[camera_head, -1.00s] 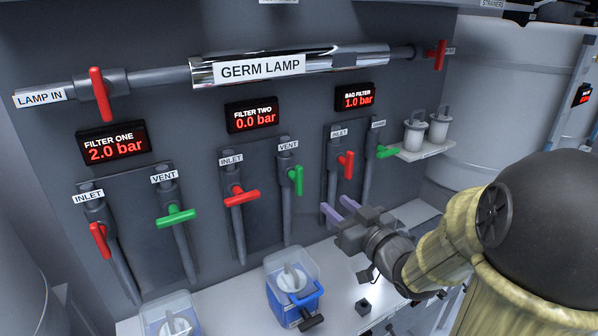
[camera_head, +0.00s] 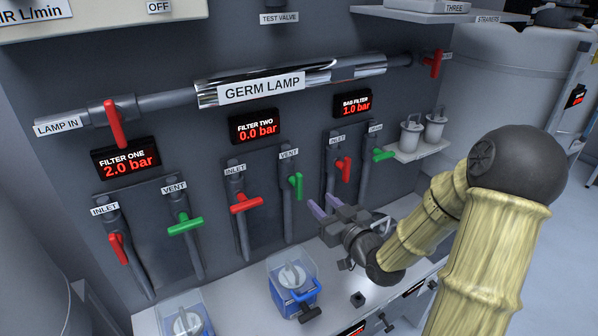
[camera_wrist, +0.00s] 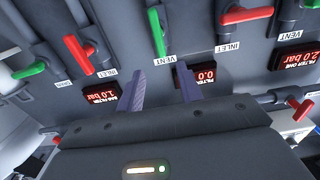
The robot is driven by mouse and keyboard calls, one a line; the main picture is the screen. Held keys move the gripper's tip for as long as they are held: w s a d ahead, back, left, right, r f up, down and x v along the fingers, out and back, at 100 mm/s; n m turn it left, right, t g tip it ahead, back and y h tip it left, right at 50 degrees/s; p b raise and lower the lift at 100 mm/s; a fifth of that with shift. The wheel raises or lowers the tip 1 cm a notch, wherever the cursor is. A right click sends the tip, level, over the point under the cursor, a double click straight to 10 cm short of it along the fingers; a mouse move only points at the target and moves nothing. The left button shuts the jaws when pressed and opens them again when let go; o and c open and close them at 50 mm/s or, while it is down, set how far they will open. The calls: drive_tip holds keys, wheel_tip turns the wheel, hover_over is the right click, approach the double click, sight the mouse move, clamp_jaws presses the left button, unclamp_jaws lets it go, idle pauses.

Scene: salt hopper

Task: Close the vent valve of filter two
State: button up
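The vent valve of filter two has a green handle (camera_head: 297,186) that stands nearly upright, in line with its pipe, below a VENT label. The filter two display (camera_head: 255,127) reads 0.0 bar. My gripper (camera_head: 324,206) is open and empty, below and to the right of that handle in the head view, apart from it. In the wrist view, the two purple fingers of my gripper (camera_wrist: 160,87) are spread wide. The green vent handle (camera_wrist: 157,32) shows beyond them, near the top centre, with nothing between the fingertips.
The red filter two inlet handle (camera_head: 245,203) lies across its pipe to the left. The red bag filter inlet handle (camera_head: 344,168) is close to my gripper on the right. A clear-and-blue container (camera_head: 291,283) stands on the white counter (camera_head: 247,310) below.

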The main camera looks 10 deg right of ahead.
sight(301, 183)
drive_tip(key=p+x, duration=0.2)
drive_tip(key=x, duration=0.9)
drive_tip(key=shift+w+a+f, duration=0.1)
drive_tip(key=shift+w+a, duration=0.1)
drive_tip(key=shift+w, duration=0.15)
clamp_jaws()
